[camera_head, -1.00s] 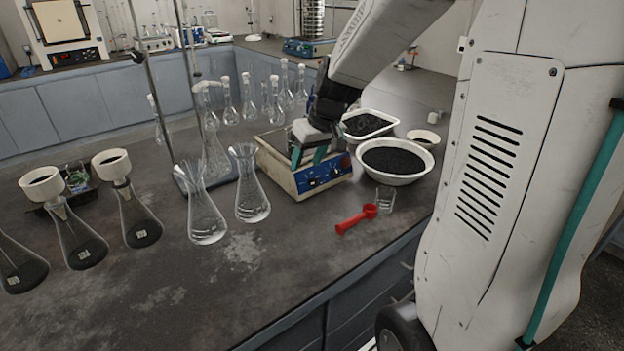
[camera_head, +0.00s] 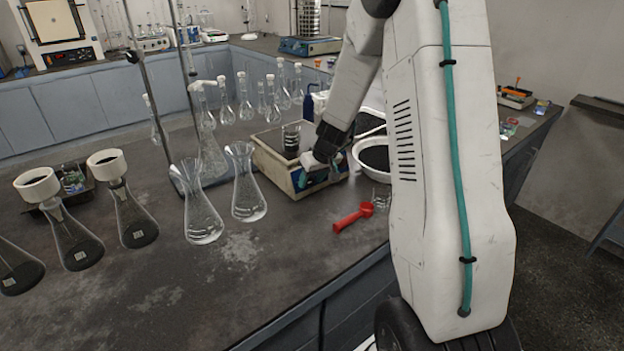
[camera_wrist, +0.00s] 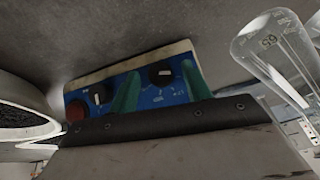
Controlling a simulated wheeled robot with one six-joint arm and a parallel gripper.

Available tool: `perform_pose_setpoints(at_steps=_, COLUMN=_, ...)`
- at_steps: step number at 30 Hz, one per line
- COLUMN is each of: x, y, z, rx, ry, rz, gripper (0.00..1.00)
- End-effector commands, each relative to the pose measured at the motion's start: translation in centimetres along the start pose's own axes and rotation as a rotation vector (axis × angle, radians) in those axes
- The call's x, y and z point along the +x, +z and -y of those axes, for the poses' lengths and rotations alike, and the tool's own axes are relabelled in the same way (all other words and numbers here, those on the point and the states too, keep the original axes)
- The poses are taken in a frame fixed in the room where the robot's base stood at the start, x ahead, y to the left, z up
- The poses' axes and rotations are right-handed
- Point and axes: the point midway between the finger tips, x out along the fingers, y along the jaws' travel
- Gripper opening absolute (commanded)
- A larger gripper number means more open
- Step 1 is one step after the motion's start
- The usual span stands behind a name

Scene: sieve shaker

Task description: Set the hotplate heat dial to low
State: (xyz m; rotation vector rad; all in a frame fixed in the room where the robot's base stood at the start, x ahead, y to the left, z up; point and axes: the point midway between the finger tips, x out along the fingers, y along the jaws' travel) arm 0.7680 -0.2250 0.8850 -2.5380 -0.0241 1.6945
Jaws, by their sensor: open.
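The hotplate (camera_head: 272,165) is a cream box on the bench with a blue front panel, partly hidden by my gripper in the head view. A glass beaker (camera_head: 291,138) with dark contents stands on it. The wrist view shows the blue panel (camera_wrist: 140,100) with two black dials and a red knob (camera_wrist: 75,110). The dial with a printed scale (camera_wrist: 161,75) shows between my two teal fingers; the other dial (camera_wrist: 101,95) is left of them. My gripper (camera_wrist: 158,88) is open in front of the panel; contact cannot be told. It also shows in the head view (camera_head: 312,180). The dial labels are unreadable.
Two conical flasks (camera_head: 246,185) stand left of the hotplate. A red scoop (camera_head: 350,218) and a small glass beaker (camera_head: 381,198) lie in front. A white bowl of dark grains (camera_head: 374,158) stands on the right, partly behind my arm. The bench front is mostly clear.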

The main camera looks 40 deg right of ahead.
Motion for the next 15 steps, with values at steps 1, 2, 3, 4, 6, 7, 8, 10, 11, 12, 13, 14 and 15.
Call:
perform_pose_setpoints(at_steps=1, x=0.20, y=-0.02, z=0.01, rx=0.000, ry=0.000, rz=0.000, gripper=0.49)
perform_pose_setpoints(at_steps=2, x=0.26, y=-0.02, z=0.01, rx=0.000, ry=0.000, rz=0.000, gripper=0.49)
perform_pose_setpoints(at_steps=3, x=0.31, y=-0.03, z=0.00, rx=0.000, ry=0.000, rz=0.000, gripper=0.49)
perform_pose_setpoints(at_steps=4, x=0.32, y=-0.03, z=0.00, rx=0.000, ry=0.000, rz=-0.001, gripper=0.49)
perform_pose_setpoints(at_steps=6, x=0.30, y=-0.03, z=-0.01, rx=0.000, ry=0.000, rz=-0.001, gripper=0.49)
perform_pose_setpoints(at_steps=7, x=0.30, y=-0.03, z=-0.01, rx=0.000, ry=0.000, rz=-0.001, gripper=0.49)
perform_pose_setpoints(at_steps=8, x=0.30, y=-0.03, z=-0.01, rx=0.000, ry=0.000, rz=-0.001, gripper=0.49)
perform_pose_setpoints(at_steps=10, x=0.29, y=-0.03, z=-0.01, rx=0.000, ry=0.000, rz=-0.001, gripper=0.37)
perform_pose_setpoints(at_steps=11, x=0.29, y=-0.02, z=-0.01, rx=0.000, ry=0.000, rz=-0.001, gripper=0.29)
perform_pose_setpoints(at_steps=12, x=0.28, y=-0.03, z=-0.01, rx=0.000, ry=0.000, rz=-0.001, gripper=0.18)
perform_pose_setpoints(at_steps=13, x=0.29, y=-0.02, z=-0.01, rx=0.000, ry=0.000, rz=-0.001, gripper=0.10)
perform_pose_setpoints(at_steps=14, x=0.28, y=-0.02, z=-0.01, rx=0.000, ry=0.000, rz=-0.001, gripper=0.04)
perform_pose_setpoints(at_steps=15, x=0.28, y=-0.02, z=-0.02, rx=0.000, ry=0.000, rz=-0.001, gripper=0.04)
